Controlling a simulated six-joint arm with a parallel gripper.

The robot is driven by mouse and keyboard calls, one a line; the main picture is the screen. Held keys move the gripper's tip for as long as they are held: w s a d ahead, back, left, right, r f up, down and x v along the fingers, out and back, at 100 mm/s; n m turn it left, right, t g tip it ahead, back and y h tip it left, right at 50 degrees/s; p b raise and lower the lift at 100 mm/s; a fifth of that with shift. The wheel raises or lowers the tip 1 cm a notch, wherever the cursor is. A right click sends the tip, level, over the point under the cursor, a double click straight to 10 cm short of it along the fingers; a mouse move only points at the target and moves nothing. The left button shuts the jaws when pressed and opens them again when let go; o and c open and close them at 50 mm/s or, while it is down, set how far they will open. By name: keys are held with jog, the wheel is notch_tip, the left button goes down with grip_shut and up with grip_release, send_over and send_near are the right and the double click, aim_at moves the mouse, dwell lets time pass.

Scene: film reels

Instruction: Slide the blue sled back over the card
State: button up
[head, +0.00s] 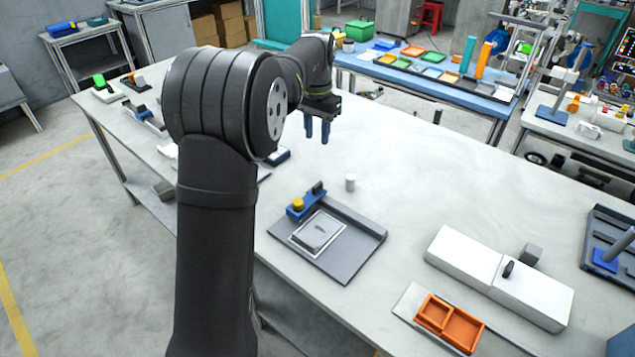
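The blue sled (298,213) sits at the upper left of a grey board (348,260) on the table. It carries a yellow knob (298,203) and a dark upright piece (318,188). The card (316,231), grey with a white border, lies flat on the board just in front of the sled.
A dark grey rail (349,217) runs along the board's far right side. A small white cylinder (350,183) stands behind it. To the right are a long white box (497,276) and an orange tray (450,322).

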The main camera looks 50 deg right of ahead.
jog(key=m, duration=0.1)
send_near(317, 184)
notch_tip(317, 184, down, 9)
jog(key=shift+s+f, duration=0.1)
dwell(0.4)
grip_shut()
